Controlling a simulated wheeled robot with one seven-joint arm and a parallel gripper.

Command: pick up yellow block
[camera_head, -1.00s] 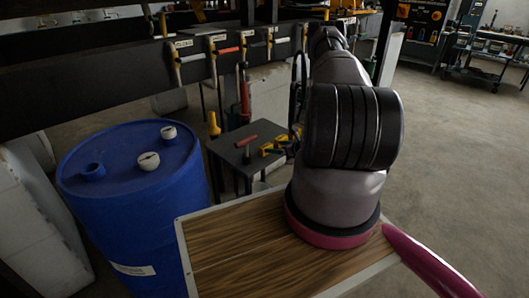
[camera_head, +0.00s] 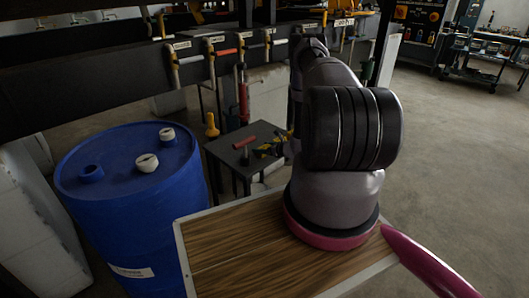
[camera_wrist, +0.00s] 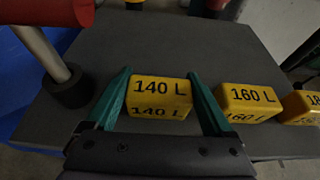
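A yellow block marked "140 L" (camera_wrist: 160,96) sits on a dark grey table (camera_wrist: 200,45) in the wrist view. My gripper (camera_wrist: 158,78) has its two green fingers apart, one on each side of this block. Whether the fingertips touch its sides I cannot tell. A second yellow block marked "160 L" (camera_wrist: 248,102) stands to the right, and a third (camera_wrist: 302,106) is cut off at the right edge. In the head view my gripper (camera_head: 274,148) is small and dark at the table's right side, partly hiding the yellow blocks (camera_head: 264,151).
A red-topped tool with a grey shaft and black base (camera_wrist: 68,87) stands close left of my gripper. A blue drum (camera_head: 130,215) stands left of the table (camera_head: 225,153). Open floor (camera_head: 460,170) lies right.

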